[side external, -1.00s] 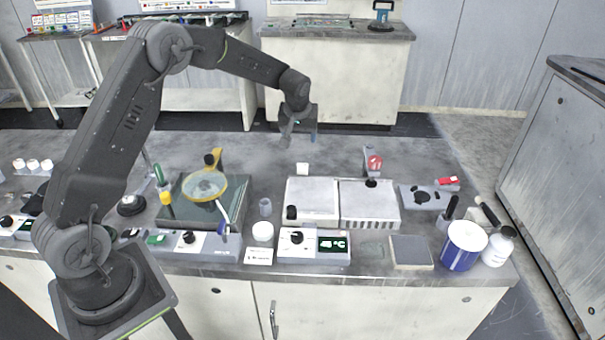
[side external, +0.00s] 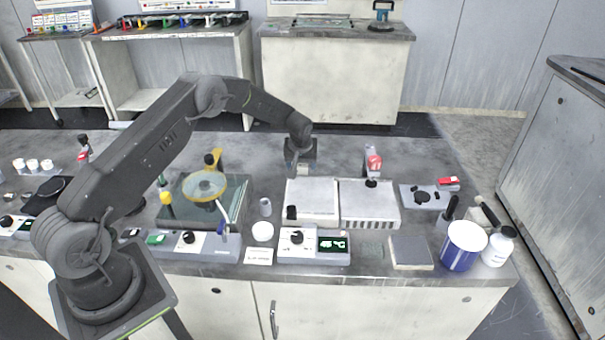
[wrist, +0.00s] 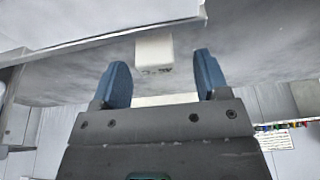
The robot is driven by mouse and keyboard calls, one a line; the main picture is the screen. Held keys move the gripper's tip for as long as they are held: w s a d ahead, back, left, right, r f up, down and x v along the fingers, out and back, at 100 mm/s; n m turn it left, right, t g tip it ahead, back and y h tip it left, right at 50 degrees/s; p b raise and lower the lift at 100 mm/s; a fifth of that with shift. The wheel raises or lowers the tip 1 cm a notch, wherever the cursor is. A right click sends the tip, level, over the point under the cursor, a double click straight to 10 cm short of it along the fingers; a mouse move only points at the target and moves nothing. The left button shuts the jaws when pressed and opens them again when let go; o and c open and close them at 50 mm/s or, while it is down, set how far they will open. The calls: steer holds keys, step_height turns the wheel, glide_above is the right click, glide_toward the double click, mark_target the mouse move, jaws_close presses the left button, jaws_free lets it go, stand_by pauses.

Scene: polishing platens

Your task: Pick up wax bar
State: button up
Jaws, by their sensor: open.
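The wax bar is a small white block (wrist: 153,51) on the grey bench top, seen at the upper middle of the wrist view. My gripper (wrist: 162,70) is open, with blue fingers to the left and right of the block's line. The block shows just beyond the fingertips, and no contact is visible. In the side view my gripper (side external: 300,168) points down low over the bench, behind the left white plate. There it largely hides the block.
The left white plate (side external: 313,197) and the right slotted plate (side external: 369,200) lie close in front of my gripper. A yellow-rimmed magnifier (side external: 204,186) stands to the left, and a red-topped stand (side external: 374,163) to the right. Bench behind my gripper is clear.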

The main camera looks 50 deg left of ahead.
mark_target(303, 166)
steer(key=x, duration=0.4)
steer(key=shift+w+d, duration=0.1)
steer(key=shift+w, duration=0.1)
steer(key=shift+c, duration=0.3)
steer(key=c, duration=0.9)
steer(key=shift+c, duration=0.3)
steer(key=shift+r, duration=0.1)
